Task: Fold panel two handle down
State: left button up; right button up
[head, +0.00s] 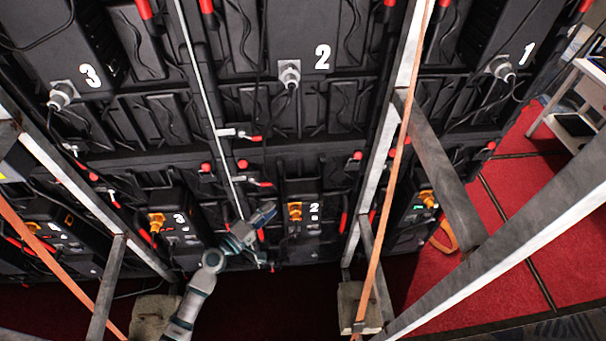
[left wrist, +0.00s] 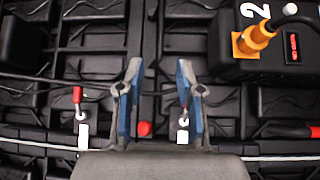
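The back of the upper panel two (head: 345,35) is black with a white 2 and a grey plug. A lower black box marked 2 (head: 315,222) has an orange connector; it also shows at the top right of the left wrist view (left wrist: 285,68). Small red-tipped handles with white or metal bases (head: 258,183) sit near the panel seams, left of that box. My left gripper (head: 268,210) is beside the box's left side. In the left wrist view it (left wrist: 158,70) is open, with nothing visibly held. One red-tipped handle (left wrist: 77,96) is outside the left finger; another (left wrist: 184,125) is partly hidden behind the right finger.
Grey metal beams (head: 440,170) and orange straps (head: 398,160) cross in front of the wall. A thin cable runs down near my left arm. Weights (head: 350,305) stand at the frame's foot. Red carpet (head: 530,215) is open at the right, with a white table (head: 585,70) beyond.

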pick_arm(q)
jog(key=s+y+p, duration=0.1)
jog(key=p, duration=0.2)
send_near(304, 178)
jog(key=shift+n, duration=0.3)
jog(key=x, duration=1)
jog(key=shift+w+a+f, duration=0.1)
jog(key=shift+w+f, duration=0.05)
jog(key=shift+f, duration=0.2)
pick_arm(e)
jog(key=s+d, duration=0.1)
jog(key=s, duration=0.6)
jog(key=shift+s+d+f+g, duration=0.3)
jog(key=shift+s, duration=0.05)
